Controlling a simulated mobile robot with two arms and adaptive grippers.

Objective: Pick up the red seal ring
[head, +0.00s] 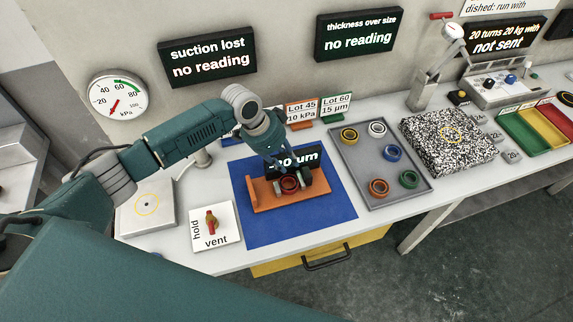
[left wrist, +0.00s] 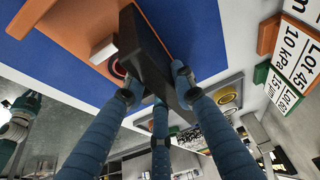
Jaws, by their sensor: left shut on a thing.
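The red seal ring (head: 290,184) sits in an orange gauge fixture (head: 262,197) on a blue mat (head: 260,232). A black display (head: 310,159) with a partly hidden "µm" reading stands on the fixture behind the ring. My left gripper (head: 283,160) is over the fixture, in front of the display. In the left wrist view its blue fingers (left wrist: 158,95) are closed around the black display (left wrist: 150,50), not around the ring. The red ring (left wrist: 117,68) shows there beside the display, partly hidden. My right gripper is not in view.
A grey tray (head: 357,165) with several coloured rings stands to the right, beside a speckled block (head: 440,160). A hold/vent switch plate (head: 217,236) lies left of the mat. Lot signs (head: 302,112) stand behind. The bench front by the mat is clear.

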